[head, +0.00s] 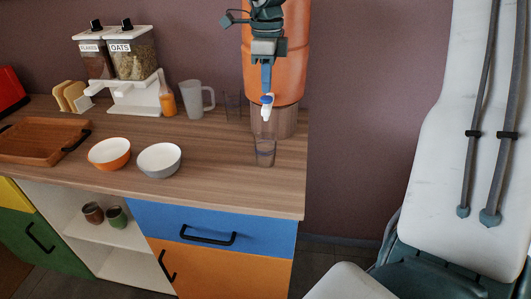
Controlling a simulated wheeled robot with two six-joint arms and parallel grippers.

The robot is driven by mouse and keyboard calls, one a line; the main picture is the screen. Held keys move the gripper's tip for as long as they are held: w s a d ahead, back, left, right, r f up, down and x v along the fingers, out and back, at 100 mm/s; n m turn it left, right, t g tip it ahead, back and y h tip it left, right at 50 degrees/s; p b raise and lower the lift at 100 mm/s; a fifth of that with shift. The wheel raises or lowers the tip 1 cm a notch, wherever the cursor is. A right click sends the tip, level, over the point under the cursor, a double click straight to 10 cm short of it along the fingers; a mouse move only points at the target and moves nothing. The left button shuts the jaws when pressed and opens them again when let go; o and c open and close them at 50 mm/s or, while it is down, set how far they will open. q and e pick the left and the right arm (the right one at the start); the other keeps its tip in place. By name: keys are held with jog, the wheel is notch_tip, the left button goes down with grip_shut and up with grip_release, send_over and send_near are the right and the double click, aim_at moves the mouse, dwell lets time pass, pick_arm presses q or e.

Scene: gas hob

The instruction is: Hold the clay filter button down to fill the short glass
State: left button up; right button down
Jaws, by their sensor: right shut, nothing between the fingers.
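The orange clay filter (292,60) stands at the counter's right end. Its small white tap (266,112) has a blue button (267,98) on top. My right gripper (266,88) comes down in front of the filter, shut and empty, with its fingertips at the button; they look to be touching it. A clear glass (265,154) stands upright on the counter below the tap. A faint bluish band shows low in it, possibly water; the level is hard to tell. My left gripper is out of view.
Another clear glass (233,106) and a clear mug (194,98) stand left of the filter. A white bowl (159,160), an orange bowl (110,153) and a wooden tray (35,140) sit further left. The counter (215,175) is clear near its front right.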

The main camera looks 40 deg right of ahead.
jog(key=shift+f, duration=0.2)
jog(key=shift+f+b, duration=0.9)
jog(key=shift+f, duration=0.1)
jog(key=shift+r, duration=0.1)
dwell(5.5)
notch_tip(320, 180, up, 3)
jog(key=shift+f+p, duration=0.1)
jog(key=shift+p, duration=1.1)
